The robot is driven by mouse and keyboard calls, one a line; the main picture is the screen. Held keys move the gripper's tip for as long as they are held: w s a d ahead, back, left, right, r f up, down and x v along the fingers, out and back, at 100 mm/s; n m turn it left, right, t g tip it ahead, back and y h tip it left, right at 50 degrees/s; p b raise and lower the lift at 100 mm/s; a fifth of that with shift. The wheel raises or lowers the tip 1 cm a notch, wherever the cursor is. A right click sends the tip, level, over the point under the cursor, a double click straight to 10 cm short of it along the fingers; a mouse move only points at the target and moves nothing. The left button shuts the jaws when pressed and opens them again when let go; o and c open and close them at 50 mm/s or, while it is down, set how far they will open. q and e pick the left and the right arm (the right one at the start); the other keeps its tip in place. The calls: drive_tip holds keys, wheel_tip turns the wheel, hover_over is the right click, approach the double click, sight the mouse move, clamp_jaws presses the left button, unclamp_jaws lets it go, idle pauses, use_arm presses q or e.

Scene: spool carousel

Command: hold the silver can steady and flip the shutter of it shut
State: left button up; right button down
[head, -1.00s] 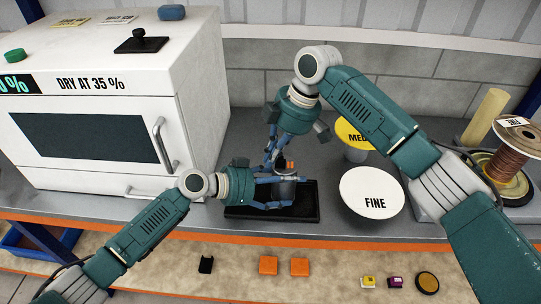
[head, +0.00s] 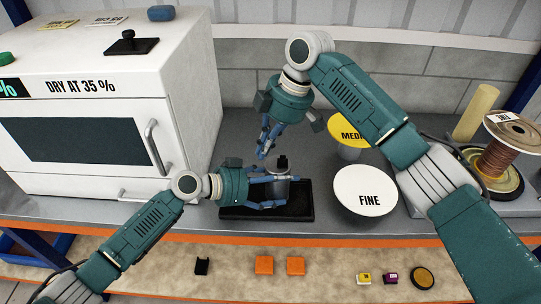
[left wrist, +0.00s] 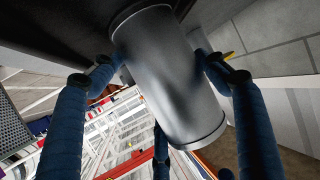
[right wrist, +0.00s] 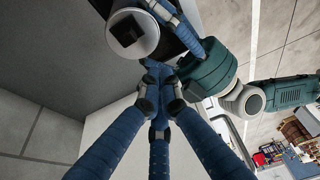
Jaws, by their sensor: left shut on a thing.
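The silver can (head: 279,188) stands on a black tray (head: 306,207), with my left gripper (head: 272,191) shut around its sides from the left. In the left wrist view the can (left wrist: 170,80) sits between the blue fingers. The can's black shutter piece (head: 283,162) shows on its top. In the right wrist view it is a dark square block (right wrist: 127,30) on the round pale lid (right wrist: 146,42). My right gripper (head: 263,152) hangs above and just left of the can's top, its fingertips together and empty. It appears clear of the can.
A white dryer (head: 90,140) stands on the left. A white FINE lid (head: 364,189) and a yellow MED lid (head: 350,133) are right of the tray. A copper spool (head: 505,150) is at far right. Small pieces lie on the lower shelf (head: 320,272).

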sight(274, 167)
use_arm(q)
drive_tip(key=shift+d, duration=0.2)
drive_tip(key=shift+a, duration=0.1)
use_arm(e)
drive_tip(key=v, duration=0.7)
drive_tip(key=shift+r, duration=0.2)
drive_tip(key=shift+s+d, duration=0.1)
drive_tip(key=shift+d, duration=0.05)
use_arm(q)
drive_tip(key=o, duration=1.4)
drive_tip(key=shift+o, duration=0.2)
drive_tip(key=shift+a, duration=0.1)
